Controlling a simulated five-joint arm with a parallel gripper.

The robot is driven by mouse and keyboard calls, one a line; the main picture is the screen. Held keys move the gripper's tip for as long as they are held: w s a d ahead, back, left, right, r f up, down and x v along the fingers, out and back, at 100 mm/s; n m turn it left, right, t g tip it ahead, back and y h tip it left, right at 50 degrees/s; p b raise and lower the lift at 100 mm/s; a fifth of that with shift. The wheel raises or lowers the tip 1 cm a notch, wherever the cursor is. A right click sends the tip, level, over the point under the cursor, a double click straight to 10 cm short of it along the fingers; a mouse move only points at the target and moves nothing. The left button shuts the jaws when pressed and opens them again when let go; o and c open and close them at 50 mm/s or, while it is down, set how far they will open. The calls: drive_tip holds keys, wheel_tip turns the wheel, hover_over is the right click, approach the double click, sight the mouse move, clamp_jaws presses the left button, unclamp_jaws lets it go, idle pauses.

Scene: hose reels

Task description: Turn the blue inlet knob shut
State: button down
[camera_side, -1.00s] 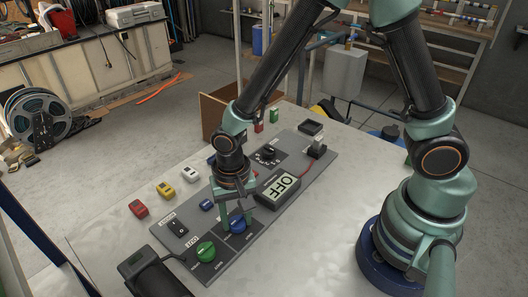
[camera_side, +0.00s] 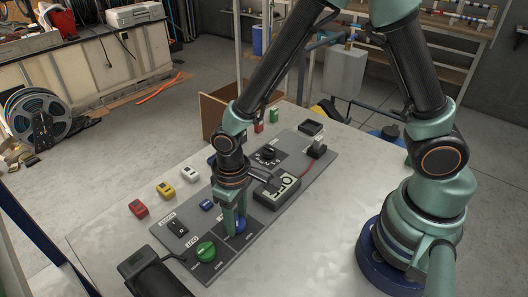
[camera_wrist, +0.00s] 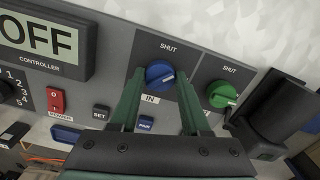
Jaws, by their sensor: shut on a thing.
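The blue knob (camera_wrist: 159,73) sits on a dark plate marked SHUT above it and IN below it. A pale mark shows on its right side, away from the SHUT label. My gripper (camera_wrist: 160,77) is shut on the knob, with one green finger on each side. In the side view the blue knob (camera_side: 240,227) is partly hidden behind the fingers of my gripper (camera_side: 236,222), which points down onto the panel.
A green knob (camera_wrist: 221,95) is close beside the blue one, and a black cylinder (camera_wrist: 272,112) stands past it. The controller display (camera_wrist: 38,38) reads OFF. A red power switch (camera_wrist: 56,101) is nearby. Small red, yellow and white blocks (camera_side: 165,188) lie beside the panel.

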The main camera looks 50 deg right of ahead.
sight(237, 219)
drive_tip(key=n, duration=0.4)
drive_tip(key=shift+n, duration=2.2)
drive_tip(key=shift+c, duration=1.9)
unclamp_jaws()
wheel_tip(237, 219, up, 12)
